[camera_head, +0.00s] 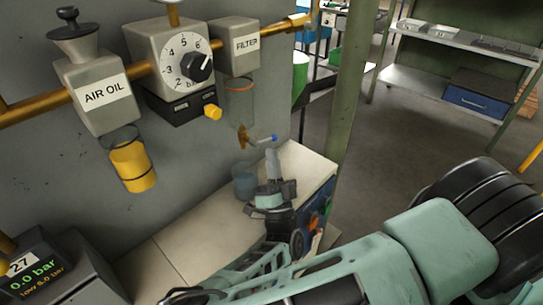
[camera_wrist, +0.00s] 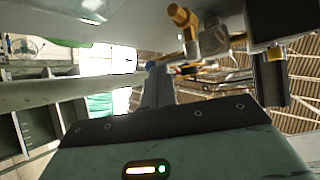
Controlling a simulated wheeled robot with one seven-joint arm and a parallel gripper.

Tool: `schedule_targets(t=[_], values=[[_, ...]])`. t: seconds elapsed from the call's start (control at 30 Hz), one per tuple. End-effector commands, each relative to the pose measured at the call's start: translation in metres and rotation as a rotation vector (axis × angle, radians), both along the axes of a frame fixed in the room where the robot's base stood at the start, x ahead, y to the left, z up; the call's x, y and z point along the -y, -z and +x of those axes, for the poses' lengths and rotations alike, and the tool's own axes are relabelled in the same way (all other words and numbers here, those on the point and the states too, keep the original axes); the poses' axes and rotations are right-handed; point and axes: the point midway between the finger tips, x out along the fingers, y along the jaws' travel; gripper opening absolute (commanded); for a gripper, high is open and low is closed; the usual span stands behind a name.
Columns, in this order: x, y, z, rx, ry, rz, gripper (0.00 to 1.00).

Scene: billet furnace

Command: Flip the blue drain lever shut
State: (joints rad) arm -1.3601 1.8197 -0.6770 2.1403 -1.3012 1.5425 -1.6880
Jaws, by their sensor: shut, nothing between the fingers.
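The drain lever (camera_head: 265,139) is a small lever with a blue tip, sticking out to the right from a brass fitting (camera_head: 243,135) under the clear bowl of the FILTER unit (camera_head: 238,46). My gripper (camera_head: 271,153) points upward just below the lever, its fingers together with nothing between them. A small gap seems to lie between the fingertips and the lever; contact cannot be told for sure. In the wrist view the fingers (camera_wrist: 157,86) are dark grey, with a brass piece (camera_wrist: 184,20) above them.
A clear cup (camera_head: 245,183) stands on the pale bench top (camera_head: 190,225) left of my gripper. A green post (camera_head: 350,95) stands at right.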

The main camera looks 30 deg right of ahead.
Motion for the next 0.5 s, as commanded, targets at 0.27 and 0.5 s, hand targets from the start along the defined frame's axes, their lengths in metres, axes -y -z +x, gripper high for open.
schedule_targets(t=[0.27,0.5], values=[[-0.017,0.016,-0.052,-0.003,-0.001,0.001,0.0],[-0.031,0.015,-0.1,-0.004,-0.002,0.0,0.0]])
